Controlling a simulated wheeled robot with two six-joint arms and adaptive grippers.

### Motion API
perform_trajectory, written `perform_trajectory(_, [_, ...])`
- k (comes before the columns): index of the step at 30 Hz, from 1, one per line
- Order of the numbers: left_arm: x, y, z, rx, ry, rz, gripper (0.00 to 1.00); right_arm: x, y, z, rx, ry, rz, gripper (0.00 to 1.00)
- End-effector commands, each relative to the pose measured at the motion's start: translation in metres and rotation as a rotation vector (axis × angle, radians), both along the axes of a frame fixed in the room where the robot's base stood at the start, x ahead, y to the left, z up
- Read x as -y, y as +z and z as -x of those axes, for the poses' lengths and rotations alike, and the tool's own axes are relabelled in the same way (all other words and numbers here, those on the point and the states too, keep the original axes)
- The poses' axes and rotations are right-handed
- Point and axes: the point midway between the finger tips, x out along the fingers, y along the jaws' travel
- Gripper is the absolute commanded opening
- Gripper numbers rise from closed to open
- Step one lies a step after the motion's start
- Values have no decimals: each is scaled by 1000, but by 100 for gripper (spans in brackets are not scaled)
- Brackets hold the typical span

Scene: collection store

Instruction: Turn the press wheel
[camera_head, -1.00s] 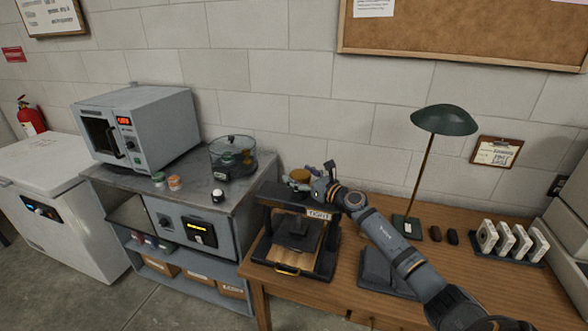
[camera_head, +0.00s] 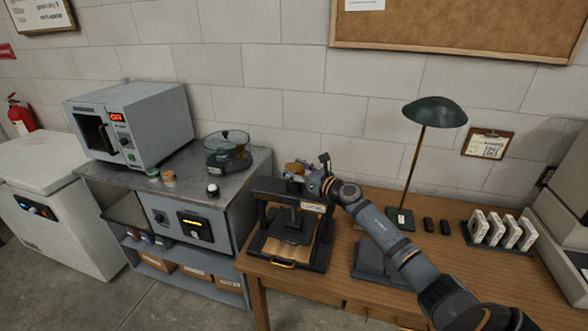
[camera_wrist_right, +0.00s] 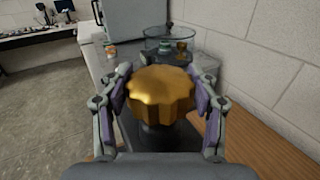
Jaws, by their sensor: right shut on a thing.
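The press (camera_head: 290,240) is a black frame with a wooden base and a brass front handle, standing at the left end of the wooden table. Its wheel (camera_head: 292,168) is a brass-coloured, scalloped knob on top. In the right wrist view the wheel (camera_wrist_right: 160,92) sits between the two fingers on a dark post. My right gripper (camera_head: 308,170) reaches in from the right and is shut on the wheel's rim, one finger on each side. A small label (camera_head: 313,208) is on the press's top beam. The gripper partly hides the wheel in the head view. My left gripper is not in view.
A green desk lamp (camera_head: 435,112) stands behind my right arm. A dark grey block (camera_head: 375,259) lies right of the press. A metal cabinet (camera_head: 215,222) with a microwave oven (camera_head: 135,130) and a clear-lidded round device (camera_head: 228,152) stands to the left.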

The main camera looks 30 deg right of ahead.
Motion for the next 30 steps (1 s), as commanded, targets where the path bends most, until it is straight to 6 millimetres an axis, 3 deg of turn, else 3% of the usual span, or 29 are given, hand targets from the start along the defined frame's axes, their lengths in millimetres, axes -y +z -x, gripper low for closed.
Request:
perform_trajectory(22, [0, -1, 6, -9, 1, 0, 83, 0, -3, 1, -5, 1, -2, 28])
perform_trajectory(23, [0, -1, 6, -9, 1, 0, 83, 0, -3, 1, -5, 2, -2, 61])
perform_trajectory(28, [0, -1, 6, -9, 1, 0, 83, 0, -2, 0, -3, 1, -1, 83])
perform_trajectory(30, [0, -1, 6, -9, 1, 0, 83, 0, -2, 0, -3, 1, -1, 83])
